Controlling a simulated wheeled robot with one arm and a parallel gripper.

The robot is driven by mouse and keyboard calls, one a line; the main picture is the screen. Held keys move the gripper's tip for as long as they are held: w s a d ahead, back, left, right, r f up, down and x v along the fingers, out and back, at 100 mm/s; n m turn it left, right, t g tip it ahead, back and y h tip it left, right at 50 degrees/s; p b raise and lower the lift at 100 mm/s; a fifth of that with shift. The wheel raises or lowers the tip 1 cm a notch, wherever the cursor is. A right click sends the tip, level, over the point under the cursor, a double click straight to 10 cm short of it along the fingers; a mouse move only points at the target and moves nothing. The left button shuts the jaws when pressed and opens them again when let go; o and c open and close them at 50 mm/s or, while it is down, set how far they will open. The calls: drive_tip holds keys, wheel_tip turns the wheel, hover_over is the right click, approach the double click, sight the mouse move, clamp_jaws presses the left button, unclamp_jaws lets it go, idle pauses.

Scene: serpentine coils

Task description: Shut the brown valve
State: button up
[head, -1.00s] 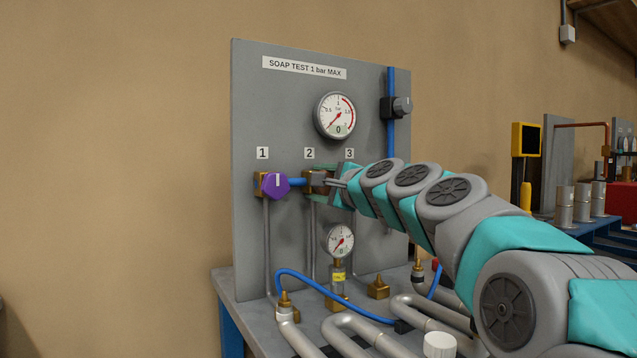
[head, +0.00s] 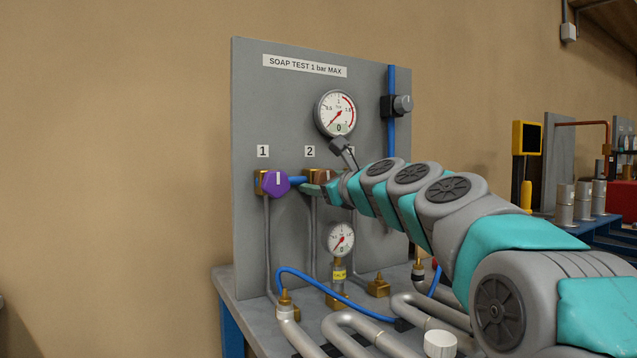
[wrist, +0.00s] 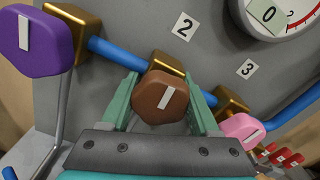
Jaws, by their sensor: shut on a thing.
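The brown valve's knob (wrist: 160,98) is a rounded brown handle with a white bar mark, on a brass body (wrist: 165,64) beside label 2. In the wrist view it sits between the two teal fingers of my gripper (wrist: 162,92), which are shut on it. Its white bar is slanted there and looks roughly crosswise to the blue pipe (wrist: 118,53). In the head view my gripper (head: 326,188) is at the panel below label 2. Only a bit of the brown knob (head: 325,176) shows there; my gripper hides most of it.
A purple valve knob (head: 274,182) is close on the left, under label 1. A pink knob (wrist: 242,128) is close on the right, near label 3. A large gauge (head: 338,113) is above and a small gauge (head: 340,239) below. Grey coiled pipes (head: 400,318) lie on the bench.

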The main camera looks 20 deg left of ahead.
drive_tip(key=shift+f+m, duration=0.2)
drive_tip(key=shift+m, duration=0.4)
drive_tip(key=o, duration=1.4)
drive_tip(key=shift+r, duration=0.1)
drive_tip(key=shift+s+d, duration=0.1)
drive_tip(key=shift+b+v, duration=0.5)
drive_tip(key=shift+v, duration=3.3)
